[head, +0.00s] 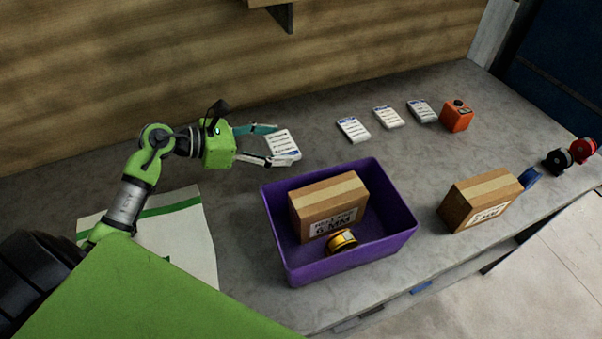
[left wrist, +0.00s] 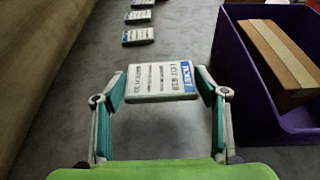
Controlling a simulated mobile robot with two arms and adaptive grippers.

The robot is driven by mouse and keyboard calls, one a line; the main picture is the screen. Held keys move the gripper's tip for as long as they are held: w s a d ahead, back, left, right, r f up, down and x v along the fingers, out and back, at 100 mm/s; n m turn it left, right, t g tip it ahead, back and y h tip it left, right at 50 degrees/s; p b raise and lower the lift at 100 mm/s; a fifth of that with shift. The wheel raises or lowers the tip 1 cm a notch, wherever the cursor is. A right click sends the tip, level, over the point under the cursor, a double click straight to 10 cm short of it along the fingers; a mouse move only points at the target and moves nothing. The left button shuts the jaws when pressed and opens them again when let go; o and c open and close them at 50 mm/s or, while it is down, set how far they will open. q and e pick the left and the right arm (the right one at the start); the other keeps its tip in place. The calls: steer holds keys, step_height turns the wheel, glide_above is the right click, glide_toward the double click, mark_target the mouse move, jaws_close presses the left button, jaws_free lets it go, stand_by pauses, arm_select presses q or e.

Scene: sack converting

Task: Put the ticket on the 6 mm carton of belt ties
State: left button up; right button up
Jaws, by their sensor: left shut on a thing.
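My left gripper (head: 278,145) is shut on a white ticket (head: 284,146) with dark print and a blue band. In the left wrist view the ticket (left wrist: 160,80) sits between the two fingertips. A brown carton (head: 328,205) labelled 6 MM stands inside the purple bin (head: 404,228), right of and nearer than the gripper. The carton also shows partly in the left wrist view (left wrist: 278,60). Another brown carton (head: 478,198) stands on the bench to the right of the bin; its label is too small to read surely. My right gripper is not in view.
Three similar tickets (head: 353,129) (head: 388,117) (head: 422,110) lie in a row behind the bin. An orange device (head: 457,116) stands beside them. A yellow roll (head: 342,242) lies in the bin by the carton. Black (head: 558,161) and red (head: 582,150) items are at far right.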

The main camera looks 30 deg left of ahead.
mark_target(277, 174)
arm_select(q)
step_height(277, 174, down, 8)
steer(key=shift+f, duration=0.1)
stand_by(0.4)
steer(key=shift+f, duration=0.1)
steer(key=o, duration=0.8)
steer(key=shift+f, duration=0.1)
steer(key=o, duration=0.4)
